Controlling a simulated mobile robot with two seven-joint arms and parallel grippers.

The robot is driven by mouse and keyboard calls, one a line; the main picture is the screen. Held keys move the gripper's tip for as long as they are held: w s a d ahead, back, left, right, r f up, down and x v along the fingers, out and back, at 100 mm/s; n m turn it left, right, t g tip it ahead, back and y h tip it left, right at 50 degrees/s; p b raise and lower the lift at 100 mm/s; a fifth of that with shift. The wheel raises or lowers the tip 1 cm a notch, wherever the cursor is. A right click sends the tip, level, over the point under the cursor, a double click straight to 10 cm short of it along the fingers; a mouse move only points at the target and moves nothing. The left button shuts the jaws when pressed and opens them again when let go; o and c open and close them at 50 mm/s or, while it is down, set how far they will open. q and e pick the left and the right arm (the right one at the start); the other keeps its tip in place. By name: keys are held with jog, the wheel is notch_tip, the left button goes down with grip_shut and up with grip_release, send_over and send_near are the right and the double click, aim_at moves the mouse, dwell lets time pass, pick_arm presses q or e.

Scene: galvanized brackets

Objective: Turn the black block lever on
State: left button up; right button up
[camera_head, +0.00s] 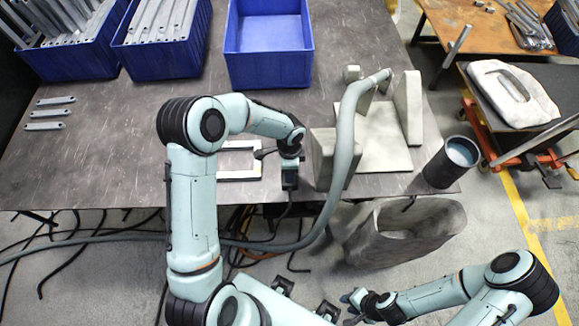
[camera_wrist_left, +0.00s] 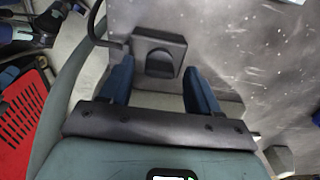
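The black block (camera_wrist_left: 172,45) shows in the left wrist view, with a rounded raised lever part (camera_wrist_left: 158,62) on its face and a dark cable leaving its side. I cannot tell the lever's position. My left gripper (camera_wrist_left: 158,68) is open, its two blue fingers apart on either side of the block's near edge, with nothing between them that it grips. In the head view my left gripper (camera_head: 290,178) is over the table's front edge and mostly hides the block. My right gripper (camera_head: 348,299) is low at the front, away from the table; its opening is unclear.
A grey hose (camera_head: 344,130) arches just right of my left gripper, beside grey stone-like blocks (camera_head: 407,105). A white frame (camera_head: 238,175) lies to the left. Blue crates (camera_head: 268,68) stand at the back. A dark cup (camera_head: 440,170) stands at the right corner.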

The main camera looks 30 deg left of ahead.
pick_arm(q)
notch_tip(320, 180, up, 14)
jog(key=shift+f+p, duration=0.25)
jog(key=shift+p, duration=0.2)
pick_arm(e)
jog(key=shift+w+r, duration=0.4)
jog(key=shift+r, duration=0.2)
pick_arm(q)
jog(key=s+d+f+n+h+p, duration=0.15)
jog(key=s+d+f+n, duration=0.25)
jog(key=f, duration=0.4)
jog(key=s+d+f+n+h+p, duration=0.1)
jog(key=s+d+f+n+h, duration=0.3)
jog(key=f, duration=0.5)
jog(key=s+d+f+n+y+p, duration=0.1)
jog(key=s+f+n, duration=0.4)
jog(key=s, duration=0.5)
jog(key=d+n+p, duration=0.1)
jog(key=n, duration=0.1)
jog(key=shift+d+f+n+y, duration=0.25)
jog(key=shift+f+n+y, duration=0.05)
jog(key=shift+y, duration=0.05)
pick_arm(e)
jog(key=w+r, duration=0.6)
jog(key=shift+w+t, duration=0.2)
jog(key=shift+t, duration=0.2)
